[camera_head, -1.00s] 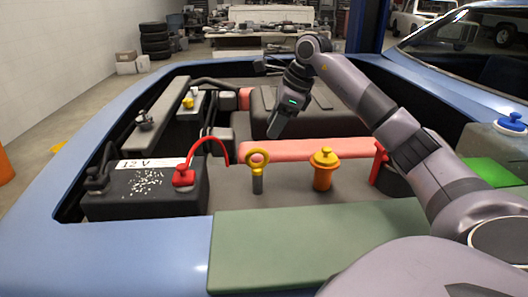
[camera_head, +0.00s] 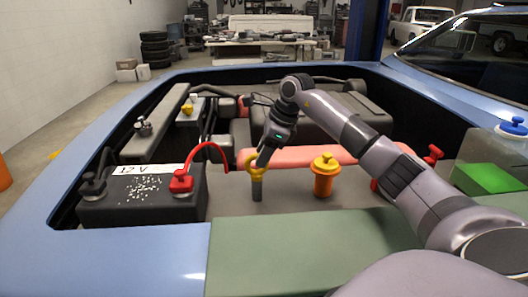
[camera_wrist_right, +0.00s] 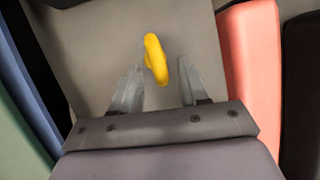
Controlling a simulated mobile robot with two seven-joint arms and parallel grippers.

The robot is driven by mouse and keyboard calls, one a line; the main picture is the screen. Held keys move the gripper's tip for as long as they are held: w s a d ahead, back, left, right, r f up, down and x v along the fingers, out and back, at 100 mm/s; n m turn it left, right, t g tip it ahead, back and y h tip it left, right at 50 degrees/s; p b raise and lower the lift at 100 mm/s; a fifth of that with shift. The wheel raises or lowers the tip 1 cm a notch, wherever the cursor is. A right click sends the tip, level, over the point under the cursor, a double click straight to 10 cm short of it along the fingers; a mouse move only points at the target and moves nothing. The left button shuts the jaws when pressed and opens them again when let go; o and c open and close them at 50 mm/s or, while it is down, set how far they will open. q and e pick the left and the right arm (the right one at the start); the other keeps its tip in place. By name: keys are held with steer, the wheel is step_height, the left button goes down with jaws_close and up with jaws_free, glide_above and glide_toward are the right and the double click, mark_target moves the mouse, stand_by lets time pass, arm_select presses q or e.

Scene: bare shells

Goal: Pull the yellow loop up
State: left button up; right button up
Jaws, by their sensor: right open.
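The yellow loop (camera_head: 255,168) stands upright on top of a short dark stem (camera_head: 257,189) in the engine bay, right of the battery. In the right wrist view the loop (camera_wrist_right: 156,60) shows nearly edge-on, just beyond and between the two fingertips. My right gripper (camera_head: 263,159) is at the loop's upper part, pointing down, and partly hides it. In the right wrist view the gripper (camera_wrist_right: 158,82) is open, with one finger to each side of the loop's near end. I cannot tell whether a finger touches it. My left gripper is not in view.
A black battery (camera_head: 142,200) with a red terminal cap (camera_head: 181,182) and red cable stands left of the loop. An orange pot with a yellow cap (camera_head: 324,178) stands to the right. A salmon bar (camera_head: 310,153) runs behind. A green panel (camera_head: 300,250) lies in front.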

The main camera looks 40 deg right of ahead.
jaws_close()
step_height(320, 180, up, 11)
steer(key=p, duration=1)
steer(key=shift+w+d+r, duration=0.1)
steer(key=shift+c, duration=2)
jaws_free()
steer(key=o, duration=0.4)
